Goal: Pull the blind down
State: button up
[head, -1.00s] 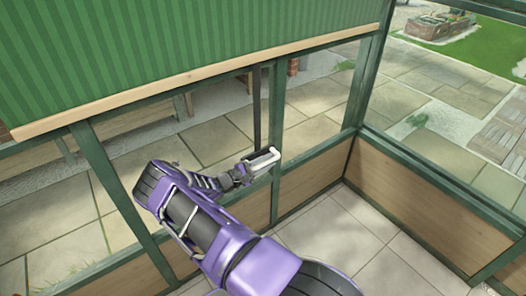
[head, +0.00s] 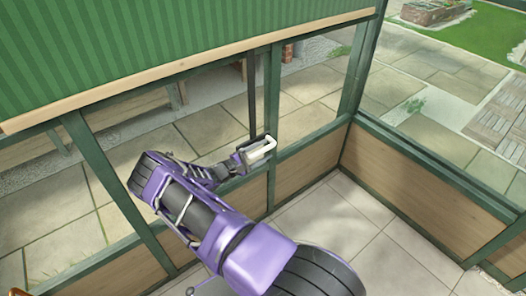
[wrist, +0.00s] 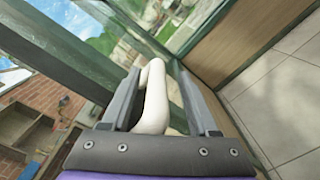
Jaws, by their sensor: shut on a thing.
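The blind (head: 170,50) is green and striped, with a pale wooden bottom bar (head: 190,69). It covers the upper part of the window in the head view, and the panes below the bar are uncovered. A dark narrow strap (head: 252,95) runs from the bar down to a white handle (head: 264,150). My gripper (head: 258,151) is shut on the handle, low in the window near a green post. In the wrist view the white handle (wrist: 154,100) stands between the two grey fingers of my gripper (wrist: 160,85). The handle's far end is partly hidden.
Green window posts (head: 271,120) stand close to my gripper. A wood-panelled low wall (head: 410,185) with a green sill runs along the right. The tiled floor (head: 340,225) is clear in the corner. Paving and grass lie outside the glass.

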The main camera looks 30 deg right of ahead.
jog(key=s+a, duration=0.1)
jog(key=a, duration=1.6)
jog(key=shift+a, duration=0.15)
